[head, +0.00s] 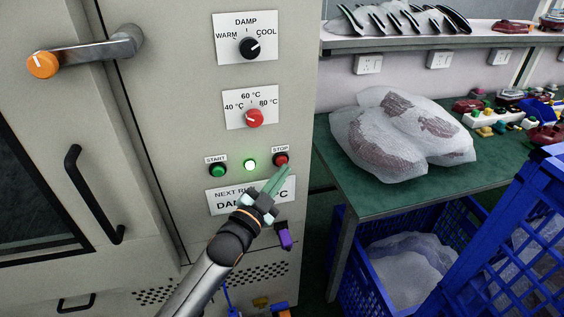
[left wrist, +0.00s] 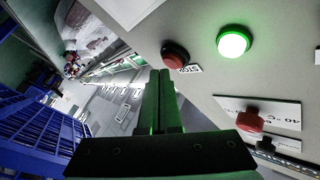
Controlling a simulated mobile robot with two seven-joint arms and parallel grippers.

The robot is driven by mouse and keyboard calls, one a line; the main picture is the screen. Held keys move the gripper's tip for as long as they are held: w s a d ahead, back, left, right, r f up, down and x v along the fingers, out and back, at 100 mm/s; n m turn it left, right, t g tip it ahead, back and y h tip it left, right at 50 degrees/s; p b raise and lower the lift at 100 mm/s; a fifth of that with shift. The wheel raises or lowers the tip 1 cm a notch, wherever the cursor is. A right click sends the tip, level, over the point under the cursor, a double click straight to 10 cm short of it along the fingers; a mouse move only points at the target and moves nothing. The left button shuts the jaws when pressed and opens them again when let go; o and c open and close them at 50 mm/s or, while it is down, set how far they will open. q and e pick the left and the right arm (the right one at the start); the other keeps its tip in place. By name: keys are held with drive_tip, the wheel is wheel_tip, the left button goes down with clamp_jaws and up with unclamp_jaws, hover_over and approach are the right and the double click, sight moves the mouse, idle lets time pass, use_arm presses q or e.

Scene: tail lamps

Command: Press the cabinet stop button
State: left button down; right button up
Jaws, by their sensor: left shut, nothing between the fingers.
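The red STOP button (head: 281,159) is on the cabinet's (head: 185,70) front panel under a small STOP label. It also shows in the left wrist view (left wrist: 175,54), just ahead and to the right of the fingertips. My left gripper (head: 284,170) is shut and empty, its greenish fingers pointing up at the panel just below the button. In the left wrist view the closed fingertips (left wrist: 160,73) are close to the button; I cannot tell whether they touch it. My right gripper is not in view.
A lit green lamp (head: 250,165) and green START button (head: 218,170) sit left of STOP. The red temperature knob (head: 254,117) and black damp knob (head: 250,48) are above. A green table (head: 345,177) with bagged parts and blue crates (head: 372,290) stand at right.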

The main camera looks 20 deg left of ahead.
use_arm(q)
drive_tip(key=shift+w+a, duration=0.3)
drive_tip(key=shift+w, duration=0.2)
idle(0.9)
drive_tip(key=shift+s, duration=0.1)
drive_tip(key=shift+s+d+p, duration=0.35)
drive_tip(key=shift+s+d, duration=0.15)
drive_tip(key=shift+s, duration=0.2)
drive_tip(key=shift+s+d+p, duration=0.45)
drive_tip(key=shift+s+d, duration=0.25)
drive_tip(key=shift+s, duration=0.35)
drive_tip(key=shift+s+d+p, duration=0.4)
drive_tip(key=shift+s+d, duration=0.3)
drive_tip(key=shift+s, duration=0.3)
